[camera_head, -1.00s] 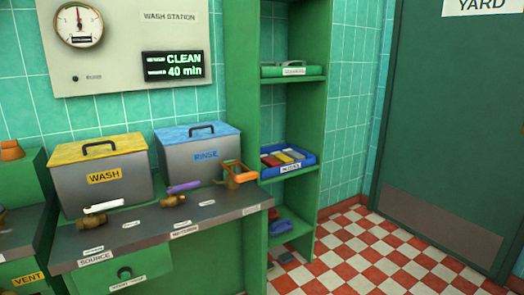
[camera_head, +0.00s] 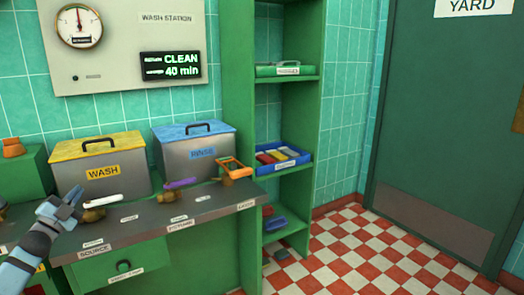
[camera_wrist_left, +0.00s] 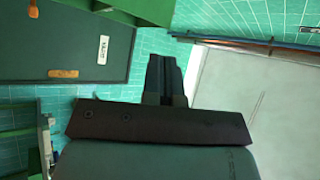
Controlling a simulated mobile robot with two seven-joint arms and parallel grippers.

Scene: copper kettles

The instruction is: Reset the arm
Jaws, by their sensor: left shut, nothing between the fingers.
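My left gripper (camera_head: 70,200) comes in from the left edge in the head view. It is in the air in front of the left part of the counter, near the valve with the white handle (camera_head: 100,199) and apart from it. In the left wrist view its fingers (camera_wrist_left: 165,75) are together with nothing between them. My right gripper does not show in either view.
A counter (camera_head: 150,225) carries a yellow-lidded WASH bin (camera_head: 102,172) and a blue-lidded RINSE bin (camera_head: 197,152). Valves with white, purple (camera_head: 180,184) and orange (camera_head: 233,167) handles stand along it. A green shelf (camera_head: 285,78) stands right. The checkered floor (camera_head: 370,250) is clear.

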